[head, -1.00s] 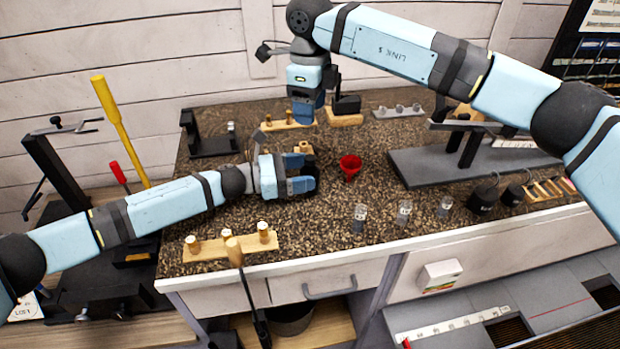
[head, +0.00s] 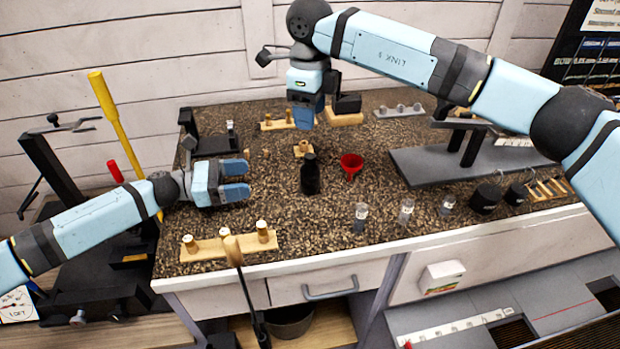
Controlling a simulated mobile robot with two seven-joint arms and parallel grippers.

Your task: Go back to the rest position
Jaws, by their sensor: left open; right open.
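My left gripper (head: 240,181) is open and empty, low over the left part of the speckled bench top (head: 330,222), its blue fingers pointing right. A dark bottle (head: 310,175) stands upright on the bench to the right of it, clear of the fingers. My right gripper (head: 304,118) points down above the back of the bench, near a small wooden block with a black piece (head: 346,105). Its fingers are seen nearly edge-on, and nothing shows held between them.
A red funnel (head: 351,163) stands right of the bottle. A wooden rack with pegs (head: 215,250) lies at the front left. Several clear vials (head: 406,211) stand near the front edge. A grey stand (head: 440,164) fills the right. A yellow-shafted club (head: 120,130) leans at the left.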

